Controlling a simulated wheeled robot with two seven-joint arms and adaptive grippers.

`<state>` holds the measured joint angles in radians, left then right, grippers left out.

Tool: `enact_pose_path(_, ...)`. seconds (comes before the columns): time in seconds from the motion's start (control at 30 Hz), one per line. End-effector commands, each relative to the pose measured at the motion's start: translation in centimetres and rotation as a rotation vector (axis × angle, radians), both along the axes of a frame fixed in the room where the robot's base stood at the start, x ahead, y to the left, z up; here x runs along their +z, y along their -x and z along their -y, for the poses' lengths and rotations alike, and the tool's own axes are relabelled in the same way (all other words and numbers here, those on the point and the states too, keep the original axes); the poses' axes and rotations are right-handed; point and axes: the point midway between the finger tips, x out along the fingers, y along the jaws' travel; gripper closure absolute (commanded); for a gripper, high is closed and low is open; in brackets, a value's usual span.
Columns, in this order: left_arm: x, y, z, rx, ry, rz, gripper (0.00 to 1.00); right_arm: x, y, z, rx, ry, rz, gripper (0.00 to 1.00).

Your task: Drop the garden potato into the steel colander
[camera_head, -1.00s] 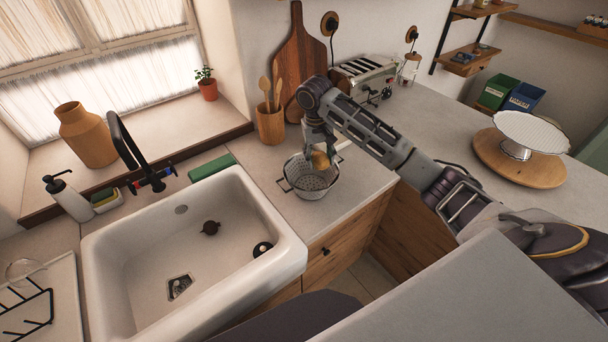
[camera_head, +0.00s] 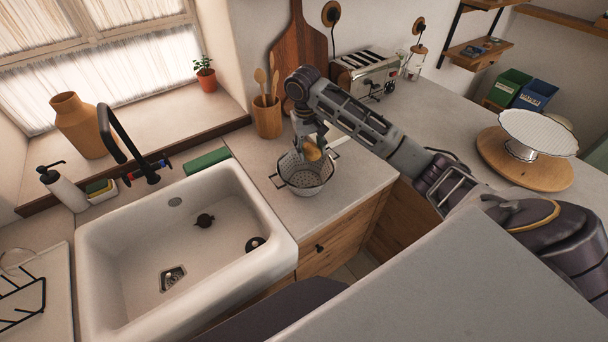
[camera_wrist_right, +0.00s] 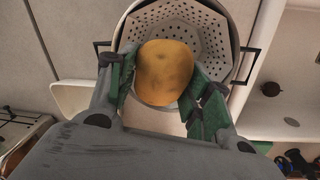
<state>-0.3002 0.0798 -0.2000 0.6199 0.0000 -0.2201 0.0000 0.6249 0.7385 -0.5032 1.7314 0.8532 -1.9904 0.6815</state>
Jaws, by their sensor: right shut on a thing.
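The garden potato (camera_wrist_right: 165,72) is yellow-brown and sits between the green-padded fingers of my right gripper (camera_wrist_right: 165,90), which is shut on it. In the head view the potato (camera_head: 313,153) shows under my right gripper (camera_head: 311,145), at the colander's opening. The steel colander (camera_head: 306,182) is a perforated bowl with two dark handles, standing on the counter right of the sink. In the right wrist view the colander (camera_wrist_right: 215,28) lies behind the potato, which covers part of its inside. I cannot tell how far above the bottom the potato is. My left gripper is not in view.
The white sink (camera_head: 190,250) is left of the colander, with a black tap (camera_head: 125,145). A utensil pot (camera_head: 267,117), cutting board (camera_head: 298,58) and toaster (camera_head: 365,73) stand behind. A cake stand (camera_head: 537,135) is on the right counter.

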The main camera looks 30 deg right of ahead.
Motion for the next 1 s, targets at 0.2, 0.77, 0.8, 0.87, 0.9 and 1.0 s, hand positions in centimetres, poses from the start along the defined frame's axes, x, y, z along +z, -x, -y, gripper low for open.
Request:
enact_pose_path(0.2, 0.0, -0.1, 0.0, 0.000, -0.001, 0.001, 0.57, 0.0, 0.1, 0.0, 0.019, 0.000, 0.001, 0.76)
enact_pose_path(0.77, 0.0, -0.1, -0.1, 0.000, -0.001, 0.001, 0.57, -0.6, 0.1, 0.1, 0.020, 0.000, 0.000, 0.76)
enact_pose_path(0.8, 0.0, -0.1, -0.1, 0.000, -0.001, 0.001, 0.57, -0.8, 0.1, 0.1, 0.020, 0.000, 0.000, 0.76)
enact_pose_path(0.87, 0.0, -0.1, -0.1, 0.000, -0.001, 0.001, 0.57, -1.1, 0.1, 0.1, 0.020, 0.000, 0.000, 0.76)
enact_pose_path(0.9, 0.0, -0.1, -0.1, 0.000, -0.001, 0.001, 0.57, -1.4, 0.1, 0.1, 0.020, 0.000, 0.000, 0.76)
enact_pose_path(1.0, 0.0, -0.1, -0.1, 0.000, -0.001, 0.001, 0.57, -2.2, 0.2, 0.1, 0.020, 0.001, -0.001, 0.76)
